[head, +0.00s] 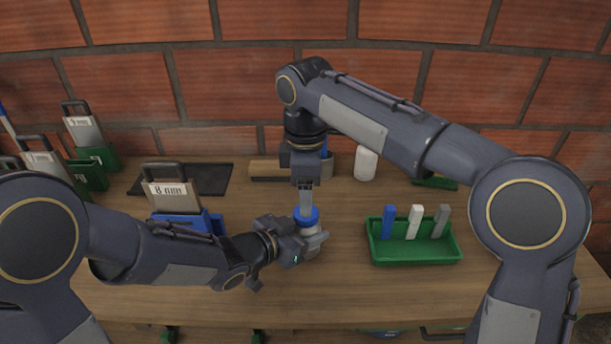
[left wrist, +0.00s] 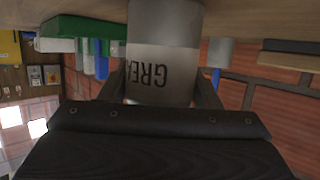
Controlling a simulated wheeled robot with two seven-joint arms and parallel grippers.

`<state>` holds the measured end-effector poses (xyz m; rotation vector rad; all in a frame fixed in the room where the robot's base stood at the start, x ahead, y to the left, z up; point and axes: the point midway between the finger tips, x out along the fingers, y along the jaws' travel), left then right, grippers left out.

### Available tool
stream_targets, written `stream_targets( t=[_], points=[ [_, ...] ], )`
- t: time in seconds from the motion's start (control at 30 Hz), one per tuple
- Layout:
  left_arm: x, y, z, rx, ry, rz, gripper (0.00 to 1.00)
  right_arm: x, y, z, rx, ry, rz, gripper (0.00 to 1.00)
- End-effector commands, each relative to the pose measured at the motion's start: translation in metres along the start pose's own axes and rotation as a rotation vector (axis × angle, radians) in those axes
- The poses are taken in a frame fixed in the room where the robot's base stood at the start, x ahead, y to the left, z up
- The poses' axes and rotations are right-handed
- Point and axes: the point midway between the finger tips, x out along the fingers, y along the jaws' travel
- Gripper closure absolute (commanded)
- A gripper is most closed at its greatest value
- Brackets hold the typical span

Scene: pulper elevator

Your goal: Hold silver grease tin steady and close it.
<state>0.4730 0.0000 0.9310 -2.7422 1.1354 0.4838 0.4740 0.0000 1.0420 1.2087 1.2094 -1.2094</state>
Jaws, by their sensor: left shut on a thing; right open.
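The silver grease tin (head: 310,231) stands on the workbench, mostly hidden by my left gripper. My left gripper (head: 312,243) is shut on its body from the left side. In the left wrist view the tin (left wrist: 163,60) appears upside down, with "GREA" lettering between the fingers. A round blue lid (head: 306,217) is at the top of the tin. I cannot tell whether it is fully seated. My right gripper (head: 306,206) points straight down directly over the lid, open, with its fingertips at or just above it. The fingertips' exact contact is hidden.
A green tray (head: 415,258) with blue, white and grey pieces is to the right. A white cylinder (head: 366,163) stands behind. A blue-based holder marked 8 mm (head: 172,195) is at left, before a dark mat (head: 205,179). The front bench edge is clear.

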Motion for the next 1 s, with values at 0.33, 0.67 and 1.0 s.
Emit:
stream_targets(
  t=[0.33, 0.67, 1.0],
  points=[
    [0.000, 0.000, 0.000, 0.000, -0.001, 0.000, 1.00, 0.042, 0.000, 0.000, 0.000, -0.002, -0.002, 0.37],
    [0.000, 0.000, 0.000, 0.000, -0.001, 0.000, 1.00, 0.045, 0.000, 0.000, 0.000, -0.001, -0.001, 0.37],
    [0.000, 0.000, 0.000, 0.001, -0.001, 0.000, 1.00, 0.045, 0.000, 0.000, -0.001, -0.001, -0.001, 0.79]
  ],
)
